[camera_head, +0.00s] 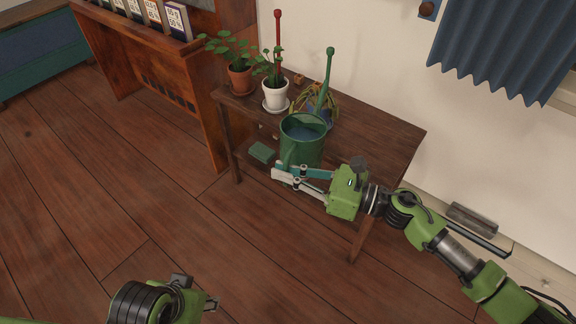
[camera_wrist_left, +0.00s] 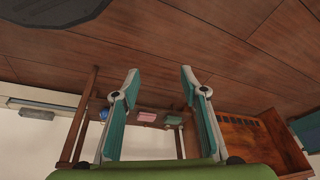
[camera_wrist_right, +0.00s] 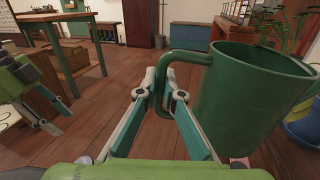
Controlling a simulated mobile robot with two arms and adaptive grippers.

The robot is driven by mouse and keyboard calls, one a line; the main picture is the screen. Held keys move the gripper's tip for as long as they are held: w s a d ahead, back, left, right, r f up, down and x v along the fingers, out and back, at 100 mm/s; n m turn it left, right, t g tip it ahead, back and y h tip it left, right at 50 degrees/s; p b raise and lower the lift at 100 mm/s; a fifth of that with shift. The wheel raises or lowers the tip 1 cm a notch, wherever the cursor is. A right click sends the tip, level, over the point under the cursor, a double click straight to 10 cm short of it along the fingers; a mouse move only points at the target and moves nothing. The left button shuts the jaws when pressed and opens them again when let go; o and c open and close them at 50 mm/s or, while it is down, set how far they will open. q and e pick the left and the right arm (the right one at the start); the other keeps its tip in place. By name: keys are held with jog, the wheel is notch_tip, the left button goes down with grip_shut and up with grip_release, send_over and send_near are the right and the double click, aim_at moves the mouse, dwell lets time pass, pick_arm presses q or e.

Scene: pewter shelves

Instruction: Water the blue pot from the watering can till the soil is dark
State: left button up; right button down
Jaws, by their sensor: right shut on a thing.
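The green watering can (camera_head: 303,152) is upright at the front of the small wooden table, with a bluish surface inside. I cannot tell whether it touches the tabletop. My right gripper (camera_head: 281,174) is shut on its handle; the right wrist view shows the handle (camera_wrist_right: 168,62) between the fingers (camera_wrist_right: 162,97). The blue pot (camera_head: 327,116) stands behind the can, mostly hidden, with a drooping yellow-green plant; its soil is hidden. Part of it shows at the right edge of the right wrist view (camera_wrist_right: 303,132). My left gripper (camera_wrist_left: 160,78) is open and empty, away from the table.
A terracotta pot (camera_head: 240,80) and a white pot (camera_head: 275,96) with plants stand on the table's left. The table's right end (camera_head: 385,135) is bare. A green box (camera_head: 262,152) shows below the tabletop. A wooden bookshelf (camera_head: 185,75) stands at the left.

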aim_at(284, 163)
jog(key=r+m+p, duration=0.2)
jog(key=shift+s+a+p, duration=0.15)
jog(key=shift+s+p, duration=0.15)
pick_arm(q)
jog(key=s+x, duration=0.2)
jog(key=x, duration=0.8)
jog(key=shift+d+f+g+p, duration=0.15)
jog(key=shift+f+g+p, duration=0.2)
jog(key=shift+f, duration=0.4)
pick_arm(e)
jog(key=shift+r+m, duration=0.2)
jog(key=shift+m, duration=0.1)
jog(key=shift+r, duration=0.15)
pick_arm(q)
jog(key=shift+s+f, duration=0.1)
jog(key=shift+f, duration=0.5)
jog(key=shift+w+f, duration=0.2)
pick_arm(e)
jog(key=shift+r, duration=0.15)
jog(key=shift+r+p, duration=0.25)
jog(key=shift+p, duration=0.25)
pick_arm(q)
jog(key=f, duration=0.1)
jog(key=s+f, duration=0.1)
jog(key=shift+f, duration=0.35)
pick_arm(e)
jog(key=shift+r, duration=0.1)
pick_arm(q)
jog(key=shift+f, duration=0.15)
